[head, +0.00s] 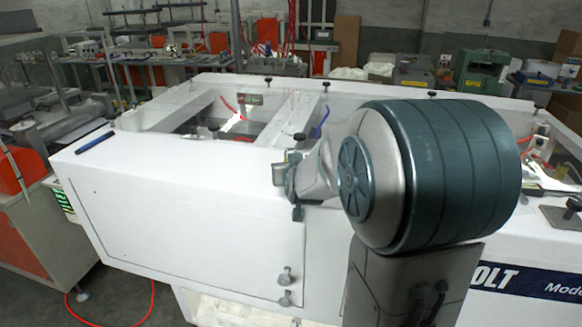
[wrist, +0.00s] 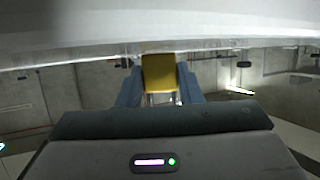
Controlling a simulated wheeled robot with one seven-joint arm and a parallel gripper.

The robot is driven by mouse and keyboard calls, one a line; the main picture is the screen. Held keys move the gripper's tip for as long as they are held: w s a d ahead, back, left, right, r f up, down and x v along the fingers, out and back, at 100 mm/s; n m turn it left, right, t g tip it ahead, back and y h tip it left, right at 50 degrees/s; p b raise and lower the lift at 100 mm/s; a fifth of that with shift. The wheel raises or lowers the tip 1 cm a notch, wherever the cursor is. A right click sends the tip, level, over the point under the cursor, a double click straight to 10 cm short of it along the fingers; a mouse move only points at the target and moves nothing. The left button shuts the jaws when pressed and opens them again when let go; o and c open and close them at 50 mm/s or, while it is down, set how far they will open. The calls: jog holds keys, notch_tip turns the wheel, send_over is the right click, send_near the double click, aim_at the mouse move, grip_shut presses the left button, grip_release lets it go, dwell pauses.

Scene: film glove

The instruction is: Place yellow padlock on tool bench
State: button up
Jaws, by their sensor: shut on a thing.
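My gripper (wrist: 159,88) is shut on the yellow padlock (wrist: 159,72), which sits between its two blue-grey fingers in the wrist view. In the head view my gripper (head: 291,178) is at the front edge of a large white machine bench (head: 190,160), about the middle of the picture. The padlock cannot be made out in the head view. Which surface is the tool bench is not certain; a cluttered bench with tools (head: 75,58) stands at the back left.
A dark blue pen-like tool (head: 95,142) lies on the white top at left. Small black knobs (head: 326,86) and open recesses interrupt that top. A flat plate (head: 562,217) and tools lie at right. The white top's left front is mostly clear.

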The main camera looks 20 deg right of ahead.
jog(key=o, duration=0.6)
jog(key=shift+f, duration=0.15)
jog(key=o, duration=0.5)
jog(key=shift+c, duration=0.2)
